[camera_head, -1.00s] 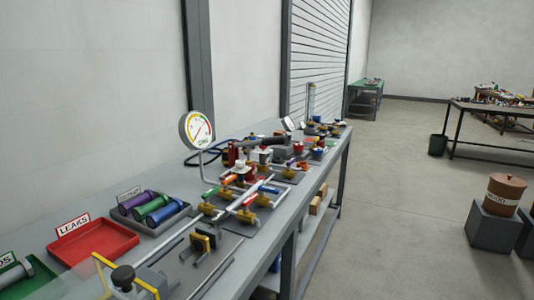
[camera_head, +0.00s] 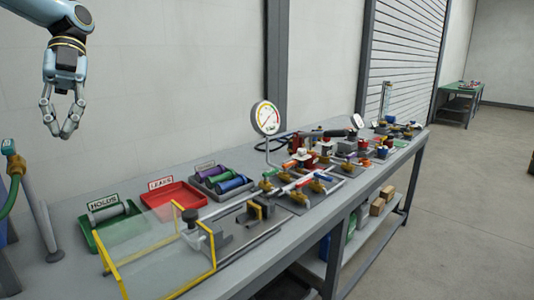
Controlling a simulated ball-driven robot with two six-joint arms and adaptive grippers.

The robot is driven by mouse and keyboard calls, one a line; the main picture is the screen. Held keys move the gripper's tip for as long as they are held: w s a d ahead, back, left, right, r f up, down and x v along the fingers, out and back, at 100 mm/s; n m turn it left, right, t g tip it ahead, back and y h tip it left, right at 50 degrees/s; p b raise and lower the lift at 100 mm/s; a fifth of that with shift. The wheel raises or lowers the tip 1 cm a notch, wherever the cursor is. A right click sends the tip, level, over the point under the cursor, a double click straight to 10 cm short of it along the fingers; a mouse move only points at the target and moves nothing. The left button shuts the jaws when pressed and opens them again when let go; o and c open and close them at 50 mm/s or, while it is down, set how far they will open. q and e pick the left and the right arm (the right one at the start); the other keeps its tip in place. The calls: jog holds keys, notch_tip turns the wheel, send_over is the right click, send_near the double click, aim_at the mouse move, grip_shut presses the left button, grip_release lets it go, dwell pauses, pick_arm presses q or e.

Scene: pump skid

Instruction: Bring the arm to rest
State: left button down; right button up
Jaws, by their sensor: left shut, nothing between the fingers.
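My left gripper (camera_head: 66,132) hangs from the light blue left arm at the upper left of the head view. Its fingers point down and are closed together with nothing between them. It is in the air above the left end of the grey workbench (camera_head: 270,262), touching nothing. My right gripper is not in view.
On the bench stand a green HOLDS tray (camera_head: 92,240) with a grey cylinder, an empty red LEAKS tray (camera_head: 165,210), a yellow-framed clear guard (camera_head: 213,248), a dial gauge (camera_head: 266,118) and several valves. A green hose (camera_head: 12,195) is at far left.

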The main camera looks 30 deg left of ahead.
pick_arm(q)
jog(key=w+d+f+n+t+y, duration=0.1)
jog(key=w+d+f+n+t, duration=0.4)
jog(key=d+f+t, duration=0.35)
jog(key=w+d+f+n+t, duration=0.45)
jog(key=d+f+t, duration=0.25)
jog(key=f+t, duration=0.3)
jog(key=s+d+f+n+g+y, duration=0.25)
jog(key=s+d+n+g, duration=0.3)
jog(key=s, duration=0.45)
jog(key=s+d+f+n+g+y, duration=0.2)
jog(key=s+d+f+n+g, duration=0.2)
jog(key=s+d+n, duration=0.4)
jog(key=s+a+f+m+g+b, duration=0.1)
jog(key=s+a+f+b, duration=0.15)
jog(key=f, duration=1.45)
jog(key=s+a+f+m+g+b, duration=0.1)
jog(key=f+b, duration=0.3)
jog(key=f, duration=1.3)
jog(key=s+a+f+g+b, duration=0.1)
jog(key=s+f+b, duration=0.4)
jog(key=s+f, duration=1.3)
notch_tip(320, 180, down, 3)
jog(key=shift+a+r, duration=0.15)
jog(key=shift+r, duration=0.05)
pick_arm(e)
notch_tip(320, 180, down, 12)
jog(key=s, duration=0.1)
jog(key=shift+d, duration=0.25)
